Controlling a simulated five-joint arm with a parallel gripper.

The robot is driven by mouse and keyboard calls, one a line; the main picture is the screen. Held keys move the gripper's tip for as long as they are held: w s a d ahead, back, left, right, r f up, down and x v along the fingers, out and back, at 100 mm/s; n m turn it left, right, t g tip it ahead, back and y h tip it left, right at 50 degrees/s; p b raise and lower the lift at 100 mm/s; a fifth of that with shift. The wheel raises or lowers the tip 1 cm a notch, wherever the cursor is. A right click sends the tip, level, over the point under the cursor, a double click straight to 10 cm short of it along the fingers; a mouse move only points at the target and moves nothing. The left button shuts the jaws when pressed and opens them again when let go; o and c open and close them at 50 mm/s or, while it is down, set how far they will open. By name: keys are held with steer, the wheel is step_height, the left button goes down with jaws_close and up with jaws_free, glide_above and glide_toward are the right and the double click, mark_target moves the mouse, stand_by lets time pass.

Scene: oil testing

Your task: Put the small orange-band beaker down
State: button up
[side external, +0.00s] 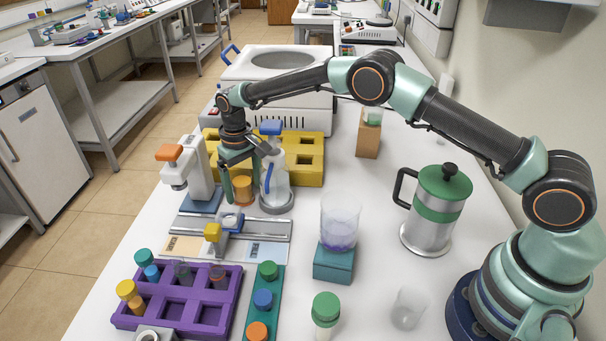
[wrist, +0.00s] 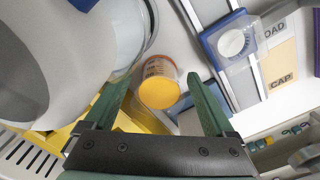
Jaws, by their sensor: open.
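The small orange-band beaker (side external: 243,190) shows as a small vessel with an orange part, low beside my gripper in the side view. The wrist view shows it (wrist: 158,85) between and slightly beyond my fingertips, its round orange face toward the camera. My gripper (wrist: 161,80) is open, with visible gaps between the beaker and both green fingers. The side view shows my gripper (side external: 240,170) low over the bench, one finger left of the beaker. I cannot tell exactly where the beaker's base meets the surface.
A blue-capped wash bottle (side external: 276,180) stands close on the right, and a microscope-like device (side external: 202,172) on the left. A rail with a carriage (side external: 225,236) lies in front. A yellow rack (side external: 306,152) is behind. The purple rack (side external: 226,318) is nearer the camera.

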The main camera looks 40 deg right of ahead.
mark_target(263, 121)
steer(key=shift+t, duration=0.7)
steer(key=s+d+r, duration=0.1)
steer(key=r, duration=0.5)
steer(key=s+d+r, duration=0.1)
steer(key=d+r, duration=0.1)
steer(key=r, duration=0.5)
steer(key=s+d+r, duration=0.1)
steer(key=r, duration=0.6)
steer(key=shift+s+d, duration=0.25)
steer(key=s+d+r+t, duration=0.1)
steer(key=s+d+r, duration=0.25)
steer(key=s, duration=0.35)
steer(key=s+d+r+t, duration=0.2)
steer(key=s+d+r, duration=0.15)
steer(key=s, duration=0.35)
steer(key=s+d+f+m+t, duration=0.1)
steer(key=s+d+f, duration=0.2)
steer(key=s, duration=0.6)
steer(key=shift+d+f, duration=0.15)
steer(key=shift+f, duration=0.4)
steer(key=shift+s, duration=0.1)
